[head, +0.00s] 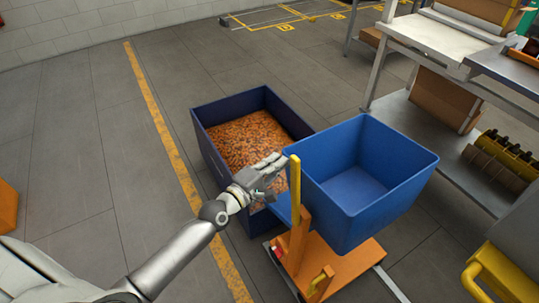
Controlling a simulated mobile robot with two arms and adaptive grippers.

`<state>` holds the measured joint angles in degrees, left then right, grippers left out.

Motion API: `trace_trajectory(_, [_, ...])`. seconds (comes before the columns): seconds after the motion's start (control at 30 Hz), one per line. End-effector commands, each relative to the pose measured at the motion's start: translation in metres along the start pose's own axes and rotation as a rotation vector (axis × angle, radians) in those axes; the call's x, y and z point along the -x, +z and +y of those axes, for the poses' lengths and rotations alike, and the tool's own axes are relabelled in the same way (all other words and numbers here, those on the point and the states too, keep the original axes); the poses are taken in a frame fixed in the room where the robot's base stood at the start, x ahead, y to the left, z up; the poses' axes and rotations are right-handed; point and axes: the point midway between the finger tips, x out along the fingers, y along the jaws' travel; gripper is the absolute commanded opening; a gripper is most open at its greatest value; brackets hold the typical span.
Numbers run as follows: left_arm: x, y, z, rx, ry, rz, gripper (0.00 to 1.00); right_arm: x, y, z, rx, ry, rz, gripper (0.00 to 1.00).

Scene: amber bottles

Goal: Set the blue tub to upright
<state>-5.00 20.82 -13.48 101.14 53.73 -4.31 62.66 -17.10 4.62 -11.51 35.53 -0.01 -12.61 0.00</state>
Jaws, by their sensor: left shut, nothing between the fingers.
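The blue tub (400,205) is at the right of centre in the head view, above an orange stand (330,272). Its opening faces up and its inside looks empty. I cannot tell whether it is exactly level or slightly tilted. A yellow upright bar (295,190) stands at the tub's near left corner. My left gripper (279,163) is shut and empty, just left of the bar's upper part. I cannot tell whether its fingers touch the bar or the tub. My right gripper is out of view.
A dark blue crate (208,150) full of small orange-brown items stands on the floor behind my left gripper. A metal workbench with shelves (440,42) stands at the right. A yellow rail (490,272) is at the lower right.

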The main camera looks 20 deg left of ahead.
Motion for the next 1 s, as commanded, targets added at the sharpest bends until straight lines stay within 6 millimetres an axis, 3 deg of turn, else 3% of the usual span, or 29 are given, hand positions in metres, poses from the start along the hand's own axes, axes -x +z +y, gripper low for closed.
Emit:
trace_trajectory(0.43, [0.002,0.005,0.000,0.000,0.000,0.000,0.00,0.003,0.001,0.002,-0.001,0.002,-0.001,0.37])
trace_trajectory(0.6, [0.008,0.023,0.005,-0.002,0.001,-0.001,0.00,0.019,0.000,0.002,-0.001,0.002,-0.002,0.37])
trace_trajectory(0.73, [0.013,0.039,0.000,-0.113,0.039,-0.004,0.00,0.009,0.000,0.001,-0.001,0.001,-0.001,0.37])
trace_trajectory(1.0, [0.015,0.045,0.002,-0.160,0.054,-0.004,0.00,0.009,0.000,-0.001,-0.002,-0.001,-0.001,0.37])
